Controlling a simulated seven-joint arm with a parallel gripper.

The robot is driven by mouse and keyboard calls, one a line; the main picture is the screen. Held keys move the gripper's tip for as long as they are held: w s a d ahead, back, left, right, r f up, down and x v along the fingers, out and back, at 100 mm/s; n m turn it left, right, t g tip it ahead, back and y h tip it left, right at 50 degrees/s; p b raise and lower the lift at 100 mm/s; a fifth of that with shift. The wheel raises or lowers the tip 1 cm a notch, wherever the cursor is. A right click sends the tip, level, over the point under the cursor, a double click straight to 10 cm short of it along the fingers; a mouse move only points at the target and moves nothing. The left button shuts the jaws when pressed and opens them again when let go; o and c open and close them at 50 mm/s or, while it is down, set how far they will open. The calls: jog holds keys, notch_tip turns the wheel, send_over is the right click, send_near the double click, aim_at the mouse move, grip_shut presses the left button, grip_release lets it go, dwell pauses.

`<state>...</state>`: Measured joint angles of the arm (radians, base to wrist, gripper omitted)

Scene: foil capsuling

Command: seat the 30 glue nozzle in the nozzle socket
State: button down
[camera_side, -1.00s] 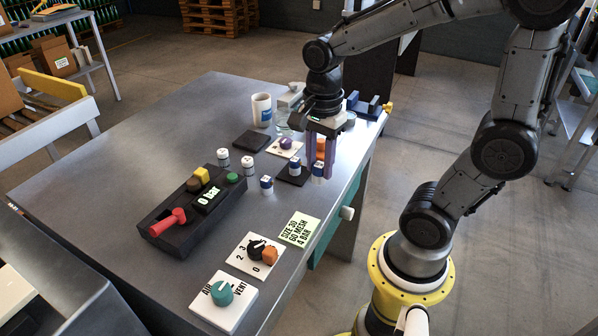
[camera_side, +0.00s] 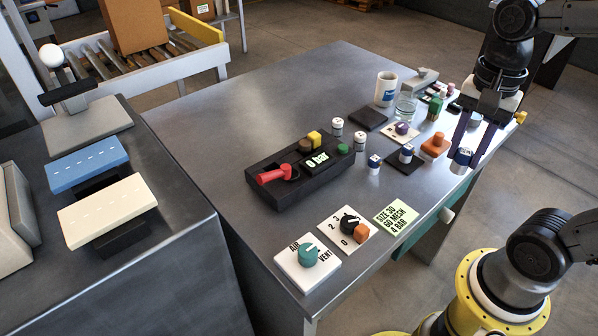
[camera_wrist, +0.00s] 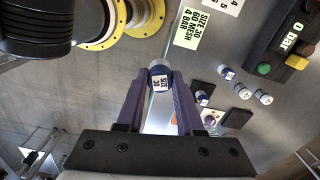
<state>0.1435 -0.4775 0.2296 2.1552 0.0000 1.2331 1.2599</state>
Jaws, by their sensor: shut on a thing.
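My gripper (camera_side: 468,150) has purple fingers, shut on a blue and white nozzle (camera_side: 461,160) by the table's right edge. An orange block (camera_side: 436,146) is just left of my fingers. I cannot tell which part is the nozzle socket.
A black control box (camera_side: 285,190) reads "0 bar". Two white-topped cylinders (camera_side: 337,127) (camera_side: 360,141) stand behind it. A white plate with a purple part (camera_side: 402,131), a mug (camera_side: 386,88) and a glass jar (camera_side: 405,106) are farther back. A green note (camera_side: 396,216) lies near the front edge.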

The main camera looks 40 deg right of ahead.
jog(key=w+a+r+n, duration=0.1)
jog(key=w+r+n, duration=0.25)
jog(key=w, duration=0.25)
jog(key=n, duration=1)
send_over(272, 159)
jog(key=s+a, duration=0.2)
jog(key=s, duration=0.2)
jog(key=f, duration=1.1)
jog(key=shift+w+d+f, duration=0.1)
jog(key=shift+w+d, duration=0.15)
jog(key=f, duration=0.3)
jog(key=shift+w+a+f, duration=0.15)
jog(key=shift+w+f, duration=0.1)
jog(key=shift+w, duration=0.15)
jog(key=shift+f, duration=0.3)
jog(key=shift+f, duration=0.1)
